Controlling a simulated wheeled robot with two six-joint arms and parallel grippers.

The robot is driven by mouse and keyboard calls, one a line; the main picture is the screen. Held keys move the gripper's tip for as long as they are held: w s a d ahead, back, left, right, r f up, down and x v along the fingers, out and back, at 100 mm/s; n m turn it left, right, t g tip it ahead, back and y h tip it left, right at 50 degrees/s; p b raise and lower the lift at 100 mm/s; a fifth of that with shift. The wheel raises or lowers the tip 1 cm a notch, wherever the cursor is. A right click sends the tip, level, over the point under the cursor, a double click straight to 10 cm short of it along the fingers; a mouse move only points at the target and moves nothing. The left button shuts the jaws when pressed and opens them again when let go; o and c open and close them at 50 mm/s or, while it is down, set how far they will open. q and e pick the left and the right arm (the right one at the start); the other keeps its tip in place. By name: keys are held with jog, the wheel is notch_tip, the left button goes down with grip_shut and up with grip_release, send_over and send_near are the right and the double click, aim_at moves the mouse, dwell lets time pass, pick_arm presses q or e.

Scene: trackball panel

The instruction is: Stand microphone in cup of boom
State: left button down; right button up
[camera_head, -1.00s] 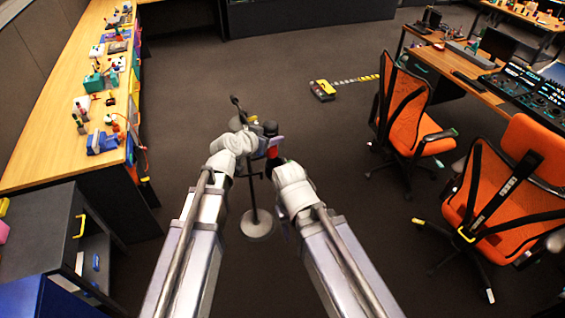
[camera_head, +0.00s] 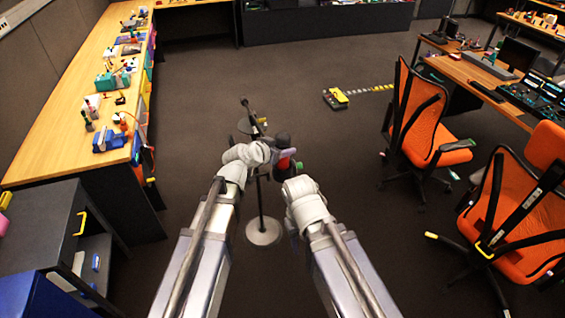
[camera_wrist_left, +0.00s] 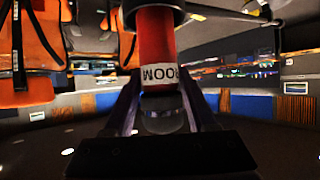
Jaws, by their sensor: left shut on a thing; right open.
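The microphone (camera_head: 284,162) has a dark head and a red body. In the left wrist view its red body (camera_wrist_left: 155,45) carries a white upside-down label that seems to read ROOM. My left gripper (camera_wrist_left: 160,108) is shut on its lower end. The boom stand (camera_head: 262,232) has a round grey base on the floor, a thin pole and a dark upper arm (camera_head: 250,110). My left gripper is close to the pole, and its wrist hides part of it. The boom's cup cannot be made out clearly. My right gripper (camera_head: 293,176) is open, lower and to the right, apart from the microphone.
A long wooden bench (camera_head: 65,120) with several small items runs along the left. A dark drawer cabinet (camera_head: 45,225) stands at the lower left. Orange chairs (camera_head: 425,130) and a console desk stand at the right. A yellow-black floor device (camera_head: 335,98) lies beyond the stand. Floor around the stand is open.

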pick_arm(q)
jog(key=shift+f+b, duration=1.8)
jog(key=shift+b, duration=0.05)
pick_arm(e)
jog(key=shift+f, duration=1.8)
pick_arm(q)
jog(key=shift+f, duration=0.2)
jog(key=c, duration=0.5)
grip_release()
pick_arm(e)
jog(key=shift+f, duration=0.15)
pick_arm(q)
jog(key=shift+r, duration=0.2)
